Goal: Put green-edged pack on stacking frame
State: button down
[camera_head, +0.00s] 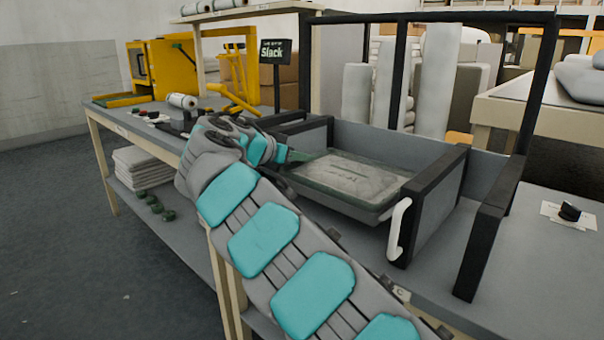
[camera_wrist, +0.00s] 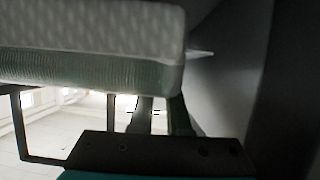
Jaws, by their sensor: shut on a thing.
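The green-edged pack (camera_head: 350,177) is a flat grey slab with a dark green rim, lying roughly level between the side walls of the stacking frame (camera_head: 440,200). My gripper (camera_head: 297,157) is shut on the pack's left edge. The fingertips are partly hidden. The frame is a grey tray-like box with black edges and a white handle (camera_head: 398,228) at its front right. In the wrist view the pack's pale quilted face and green edge (camera_wrist: 90,72) fill the upper left, close to the camera. I cannot tell whether the pack touches the frame's floor.
A black upright frame (camera_head: 398,70) stands behind the box. A yellow machine (camera_head: 160,68) and a white roll (camera_head: 183,100) are on the bench at left.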

jog(key=shift+f, duration=1.85)
jog(key=c, duration=0.9)
grip_release()
jog(key=b+v, duration=0.1)
jog(key=v, duration=1.1)
